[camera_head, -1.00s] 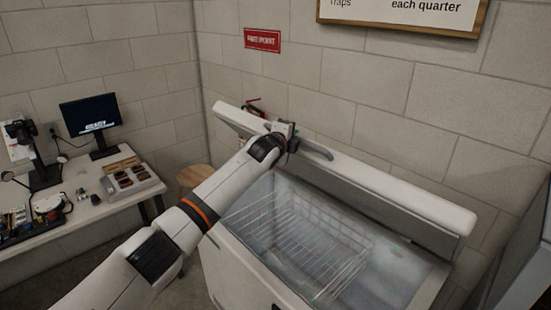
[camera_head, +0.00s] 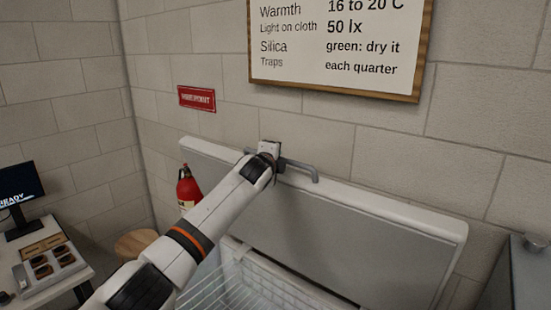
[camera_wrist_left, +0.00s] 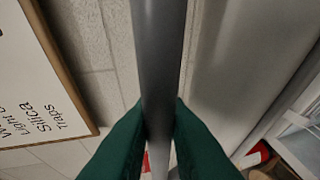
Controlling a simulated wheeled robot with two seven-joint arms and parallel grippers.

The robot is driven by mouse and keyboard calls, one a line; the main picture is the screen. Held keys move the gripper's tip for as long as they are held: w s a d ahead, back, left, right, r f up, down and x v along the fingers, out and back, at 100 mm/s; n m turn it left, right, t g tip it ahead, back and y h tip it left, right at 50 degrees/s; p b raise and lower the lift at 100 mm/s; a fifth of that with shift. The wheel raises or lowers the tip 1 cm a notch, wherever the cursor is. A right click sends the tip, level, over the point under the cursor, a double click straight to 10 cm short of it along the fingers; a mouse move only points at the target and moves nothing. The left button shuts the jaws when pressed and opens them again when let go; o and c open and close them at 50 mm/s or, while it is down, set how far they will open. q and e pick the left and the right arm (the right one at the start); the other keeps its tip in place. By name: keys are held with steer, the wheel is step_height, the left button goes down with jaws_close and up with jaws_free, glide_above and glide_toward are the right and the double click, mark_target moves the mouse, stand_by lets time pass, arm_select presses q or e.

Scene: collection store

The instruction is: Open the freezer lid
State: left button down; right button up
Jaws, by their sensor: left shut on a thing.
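The freezer lid (camera_head: 350,232) stands raised, tilted back close to the block wall in the head view. Its grey bar handle (camera_head: 305,168) runs along the upper edge. My left gripper (camera_head: 277,160) is at the left part of this handle, with my arm crossing in front of the lid. In the left wrist view, the dark green fingers (camera_wrist_left: 160,130) are closed on the handle (camera_wrist_left: 158,60), which runs between them. The freezer's inside shows a wire basket (camera_head: 235,290) below the lid. My right gripper is not in view.
A red fire extinguisher (camera_head: 187,188) stands left of the lid by the wall. A round wooden stool (camera_head: 135,243) and a desk with a monitor (camera_head: 18,190) and tray (camera_head: 50,268) are at the left. A framed notice board (camera_head: 340,45) hangs above.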

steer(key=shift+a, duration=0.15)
arm_select(q)
steer(key=c, duration=1.4)
jaws_free()
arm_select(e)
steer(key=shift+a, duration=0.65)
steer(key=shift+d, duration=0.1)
